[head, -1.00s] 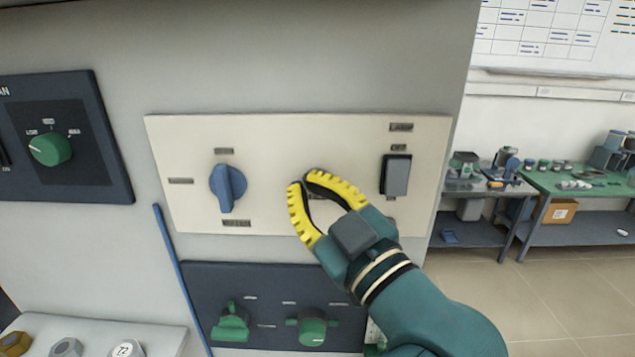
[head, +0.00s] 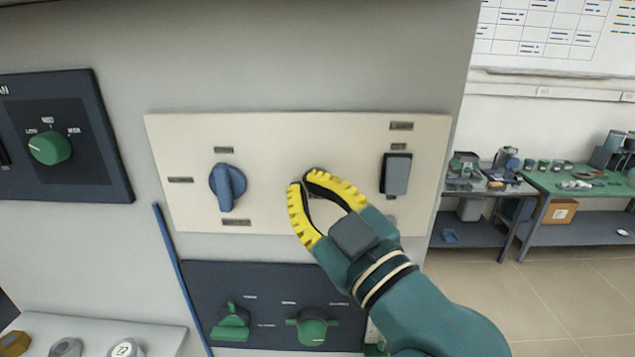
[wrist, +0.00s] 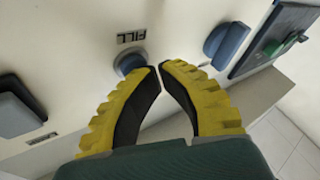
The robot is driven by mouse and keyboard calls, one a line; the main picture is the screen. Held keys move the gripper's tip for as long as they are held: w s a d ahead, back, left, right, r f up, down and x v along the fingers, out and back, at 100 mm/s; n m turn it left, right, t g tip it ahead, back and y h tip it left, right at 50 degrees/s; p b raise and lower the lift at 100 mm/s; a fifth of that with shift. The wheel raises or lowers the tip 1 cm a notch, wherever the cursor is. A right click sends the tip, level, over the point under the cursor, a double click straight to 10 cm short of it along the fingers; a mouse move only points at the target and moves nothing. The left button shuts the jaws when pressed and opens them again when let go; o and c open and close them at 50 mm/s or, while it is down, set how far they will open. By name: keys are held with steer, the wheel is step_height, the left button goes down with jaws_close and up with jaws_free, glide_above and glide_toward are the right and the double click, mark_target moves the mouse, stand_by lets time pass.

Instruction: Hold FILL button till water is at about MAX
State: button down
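The FILL button (wrist: 131,62) is a round blue button on the cream panel (head: 270,135), below the FILL label in the wrist view. My gripper (wrist: 159,67) has its yellow-ribbed fingers curved together, tips almost meeting and nothing between them. The tips lie right beside the button in the wrist view, the left one overlapping its edge. I cannot tell whether they press it. In the head view my gripper (head: 303,180) is at the middle of the panel and hides most or all of the button. No water level or MAX mark is visible.
A blue knob (head: 228,187) is left of my gripper and a dark rocker switch (head: 396,174) is right. A dark panel with green knobs (head: 312,327) lies below; another green knob (head: 50,148) is far left. Benches (head: 580,183) stand at the right, beyond open floor.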

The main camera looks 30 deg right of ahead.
steer(key=shift+s+a, duration=0.3)
steer(key=shift+s, duration=0.3)
steer(key=shift+s+a+b, duration=0.4)
steer(key=shift+s, duration=0.35)
steer(key=shift+s+a+b, duration=0.35)
steer(key=shift+s, duration=0.35)
steer(key=shift+s+a+b, duration=0.4)
steer(key=shift+s, duration=0.35)
